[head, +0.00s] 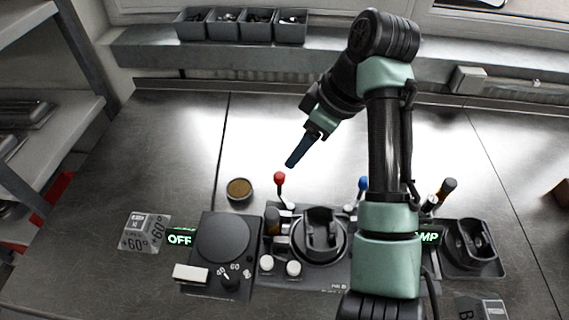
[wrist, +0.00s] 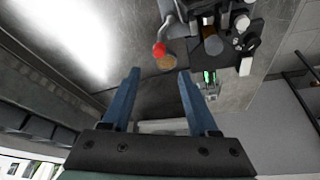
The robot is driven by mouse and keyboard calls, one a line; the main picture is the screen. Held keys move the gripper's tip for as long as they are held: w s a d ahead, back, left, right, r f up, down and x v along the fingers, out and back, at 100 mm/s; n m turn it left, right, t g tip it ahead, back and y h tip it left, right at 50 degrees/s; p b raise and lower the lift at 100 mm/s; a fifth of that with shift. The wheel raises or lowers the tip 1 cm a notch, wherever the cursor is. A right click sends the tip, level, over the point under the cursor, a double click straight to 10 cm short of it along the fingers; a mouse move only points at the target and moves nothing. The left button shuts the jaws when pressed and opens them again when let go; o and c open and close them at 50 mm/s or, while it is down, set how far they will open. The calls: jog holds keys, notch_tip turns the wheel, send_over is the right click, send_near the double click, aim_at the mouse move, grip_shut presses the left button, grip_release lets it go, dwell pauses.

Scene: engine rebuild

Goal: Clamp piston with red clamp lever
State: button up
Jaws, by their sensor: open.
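The red clamp lever (head: 280,177) stands up at the back left of a black fixture (head: 318,250), with its red ball knob on top. Its knob also shows in the wrist view (wrist: 159,50), just beyond the gap between my fingers. My gripper (head: 291,163) is open and empty, with its blue fingers pointing down just above and behind the red knob, apart from it as far as I can tell. A dark U-shaped part (head: 320,230) sits in the round seat of the fixture. I cannot tell whether it is the piston.
A heater plate with a dial (head: 222,250) stands left of the fixture, beside a green OFF display (head: 179,239). A round brown-filled dish (head: 239,189) lies behind it. A blue-knobbed lever (head: 363,184) and a second fixture (head: 472,247) are to the right. The back of the bench is clear.

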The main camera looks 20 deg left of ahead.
aim_at(280, 175)
jog(key=b+x, duration=0.1)
jog(key=x, duration=1)
jog(key=shift+d+f, duration=0.1)
grip_shut()
